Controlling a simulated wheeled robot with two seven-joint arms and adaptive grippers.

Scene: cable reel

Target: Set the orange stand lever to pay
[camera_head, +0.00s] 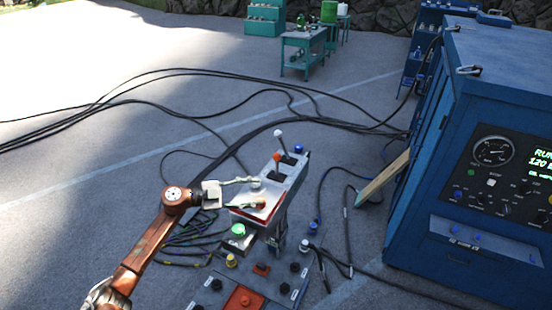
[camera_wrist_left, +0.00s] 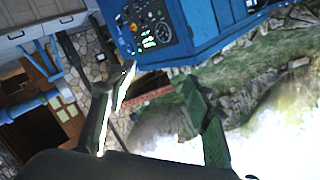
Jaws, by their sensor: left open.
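The grey control stand (camera_head: 289,178) stands in the middle of the head view, with levers along its sloped top. A small orange piece (camera_head: 277,156) shows near its upper end, and a white-knobbed lever (camera_head: 278,133) rises just beyond it. I cannot tell which marked position the orange lever is in. My left gripper (camera_head: 262,193) is open at the near left part of the stand's top, below the orange piece in the picture. In the left wrist view its two fingers (camera_wrist_left: 158,103) are spread with nothing seen between them. My right gripper is not in view.
A low panel with buttons, including a green button (camera_head: 238,229) and a red square (camera_head: 243,298), is in front of the stand. A big blue machine (camera_head: 425,195) is at right; it also shows in the wrist view (camera_wrist_left: 192,25). Black cables (camera_head: 180,72) cross the floor.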

